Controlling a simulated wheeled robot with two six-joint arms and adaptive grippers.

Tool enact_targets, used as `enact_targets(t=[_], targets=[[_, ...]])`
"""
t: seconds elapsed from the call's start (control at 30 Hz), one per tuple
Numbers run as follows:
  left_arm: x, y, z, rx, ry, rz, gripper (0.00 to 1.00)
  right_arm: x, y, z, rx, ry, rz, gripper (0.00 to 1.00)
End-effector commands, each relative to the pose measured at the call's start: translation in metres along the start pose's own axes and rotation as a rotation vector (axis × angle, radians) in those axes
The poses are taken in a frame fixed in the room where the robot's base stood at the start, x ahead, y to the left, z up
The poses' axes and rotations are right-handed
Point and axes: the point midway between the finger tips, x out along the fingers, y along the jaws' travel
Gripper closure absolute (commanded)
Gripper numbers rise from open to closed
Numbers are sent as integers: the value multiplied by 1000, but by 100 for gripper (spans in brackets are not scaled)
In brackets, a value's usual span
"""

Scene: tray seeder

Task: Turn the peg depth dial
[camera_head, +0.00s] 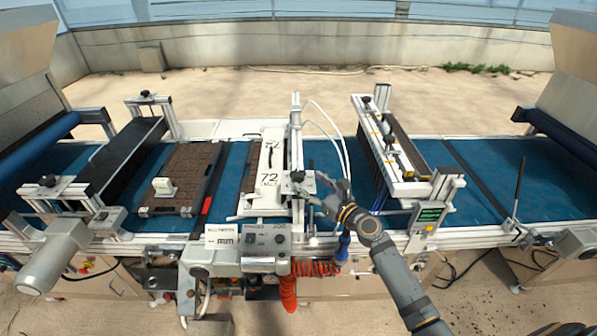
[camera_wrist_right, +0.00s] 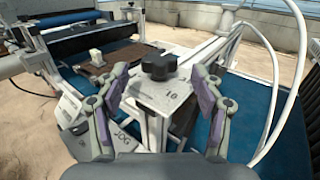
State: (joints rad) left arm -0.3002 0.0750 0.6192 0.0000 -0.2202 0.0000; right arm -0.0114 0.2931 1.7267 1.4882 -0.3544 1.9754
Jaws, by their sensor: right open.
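The peg depth dial (camera_wrist_right: 158,66) is a black lobed knob on a pale metal plate (camera_wrist_right: 160,92) with a number mark near its edge. In the right wrist view it stands just beyond and between the fingertips, apart from them. My right gripper (camera_wrist_right: 158,85) is open and empty, one finger on each side of the plate. In the head view the dial (camera_head: 298,176) is small, on top of the white press frame, with my right gripper (camera_head: 318,190) close at its right. My left gripper is not in view.
A brown seed tray (camera_head: 180,165) with a pale block lies on the blue belt at the left. White hoses (camera_wrist_right: 270,70) curve close by on the right. A control box (camera_head: 265,240) with JOG lettering is in front. Open belt lies right of the frame.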

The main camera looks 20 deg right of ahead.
Motion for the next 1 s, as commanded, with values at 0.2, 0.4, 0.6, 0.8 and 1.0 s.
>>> enact_targets(t=[0.2,0.4,0.6,0.8,1.0], targets=[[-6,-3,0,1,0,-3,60,43,1,1,1,-1,0,33],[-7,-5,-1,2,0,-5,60,59,1,-1,-2,2,1,33],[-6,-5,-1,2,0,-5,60,60,1,-1,-3,2,1,33],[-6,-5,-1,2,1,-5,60,60,1,-1,-3,2,1,53],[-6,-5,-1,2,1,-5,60,60,1,-1,-3,2,1,80]])
